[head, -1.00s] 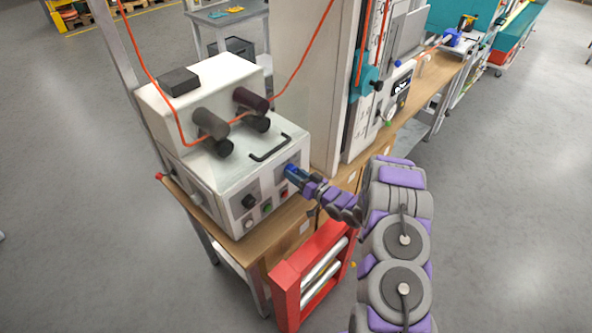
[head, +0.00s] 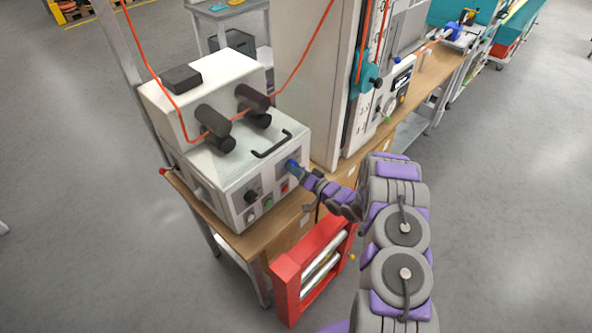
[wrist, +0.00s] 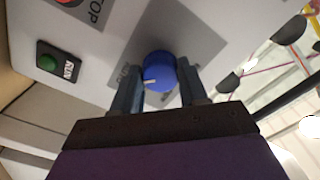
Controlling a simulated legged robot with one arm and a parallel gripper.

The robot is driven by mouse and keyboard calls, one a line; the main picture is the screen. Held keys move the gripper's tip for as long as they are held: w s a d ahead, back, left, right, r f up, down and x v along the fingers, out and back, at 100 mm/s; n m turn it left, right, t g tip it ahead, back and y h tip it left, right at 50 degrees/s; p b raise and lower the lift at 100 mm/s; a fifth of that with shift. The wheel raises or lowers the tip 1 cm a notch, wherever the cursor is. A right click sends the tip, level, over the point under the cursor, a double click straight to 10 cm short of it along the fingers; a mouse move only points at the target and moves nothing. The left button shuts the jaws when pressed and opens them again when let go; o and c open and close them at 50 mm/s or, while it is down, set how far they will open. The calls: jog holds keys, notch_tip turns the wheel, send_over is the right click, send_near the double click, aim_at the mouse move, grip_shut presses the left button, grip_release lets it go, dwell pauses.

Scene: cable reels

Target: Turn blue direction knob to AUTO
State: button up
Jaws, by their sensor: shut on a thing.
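The blue direction knob (wrist: 159,69) sits on a grey plate on the front of the white machine (head: 222,168). In the wrist view a pale pointer mark shows on the knob's lower left edge. My gripper (wrist: 158,82) has one finger on each side of the knob and is shut on it. In the head view my gripper (head: 294,168) reaches the knob from the right and hides most of it. Lettering on the plate beside the left finger is partly covered, so I cannot read the position the mark points to.
A green RUN button (wrist: 47,62) and a red STOP button lie left of the knob in the wrist view. A black knob (head: 251,196) is left on the panel. A red rack (head: 290,290) stands below the wooden bench (head: 240,240).

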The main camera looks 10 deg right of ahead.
jog(key=shift+w+d+r, duration=0.15)
jog(key=o, duration=1.1)
jog(key=shift+c, duration=0.2)
jog(key=v, duration=1.7)
jog(key=shift+s+d, duration=0.2)
jog(key=shift+w+f, duration=0.15)
jog(key=shift+f, duration=0.05)
